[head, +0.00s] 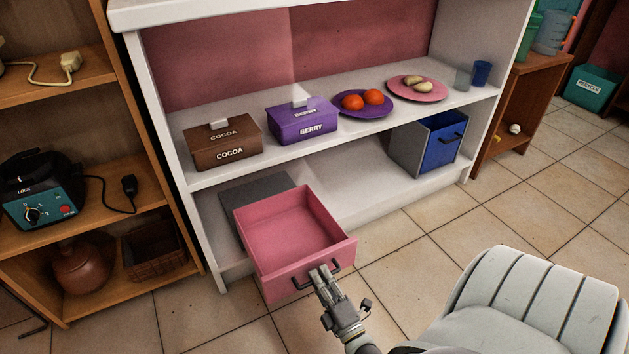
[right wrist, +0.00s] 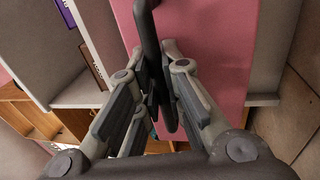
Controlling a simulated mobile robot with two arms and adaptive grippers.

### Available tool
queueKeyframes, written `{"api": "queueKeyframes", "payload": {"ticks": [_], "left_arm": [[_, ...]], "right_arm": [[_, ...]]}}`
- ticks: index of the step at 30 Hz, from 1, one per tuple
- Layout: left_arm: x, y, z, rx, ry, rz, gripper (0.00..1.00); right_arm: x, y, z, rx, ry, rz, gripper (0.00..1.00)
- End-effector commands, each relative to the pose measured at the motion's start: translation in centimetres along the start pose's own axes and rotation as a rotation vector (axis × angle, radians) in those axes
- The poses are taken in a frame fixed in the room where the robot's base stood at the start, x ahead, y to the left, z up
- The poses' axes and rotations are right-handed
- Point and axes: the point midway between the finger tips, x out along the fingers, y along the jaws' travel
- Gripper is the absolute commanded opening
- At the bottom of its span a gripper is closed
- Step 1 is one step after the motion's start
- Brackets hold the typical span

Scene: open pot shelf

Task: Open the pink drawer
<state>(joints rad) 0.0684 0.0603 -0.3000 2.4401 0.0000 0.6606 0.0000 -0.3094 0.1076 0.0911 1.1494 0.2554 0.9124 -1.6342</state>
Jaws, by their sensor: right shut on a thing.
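The pink drawer (head: 290,232) sits in the lower left of the white shelf and is pulled well out of its grey housing (head: 258,192). Its inside shows empty. A dark bar handle (head: 303,282) is on its front. My right gripper (head: 322,273) is at the drawer's front and is shut on the handle. In the right wrist view the dark handle (right wrist: 150,40) runs between the fingers of the right gripper (right wrist: 160,95), with the pink drawer front (right wrist: 222,50) beside it. My left gripper is not in view.
Above stand a brown cocoa box (head: 222,143), a purple berry box (head: 302,122), plates of food and cups. A wooden shelf (head: 100,222) stands at left. Tiled floor (head: 410,235) is open in front.

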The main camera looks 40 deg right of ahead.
Motion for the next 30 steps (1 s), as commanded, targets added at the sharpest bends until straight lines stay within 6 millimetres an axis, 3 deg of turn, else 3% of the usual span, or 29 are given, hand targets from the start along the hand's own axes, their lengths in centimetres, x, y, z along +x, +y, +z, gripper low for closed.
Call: {"api": "queueKeyframes", "payload": {"ticks": [13, 14, 18, 30], "left_arm": [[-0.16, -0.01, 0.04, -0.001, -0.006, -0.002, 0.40], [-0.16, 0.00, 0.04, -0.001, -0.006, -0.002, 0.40], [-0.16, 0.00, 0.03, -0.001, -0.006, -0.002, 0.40], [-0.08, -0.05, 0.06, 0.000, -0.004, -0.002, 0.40]], "right_arm": [[-0.47, 0.03, -0.07, 0.001, 0.001, 0.000, 0.00], [-0.47, 0.03, -0.07, 0.001, 0.001, 0.000, 0.13], [-0.45, 0.04, -0.05, 0.001, 0.000, 0.000, 0.31], [-0.39, 0.34, -0.01, 0.000, 0.000, 0.001, 0.32]]}}
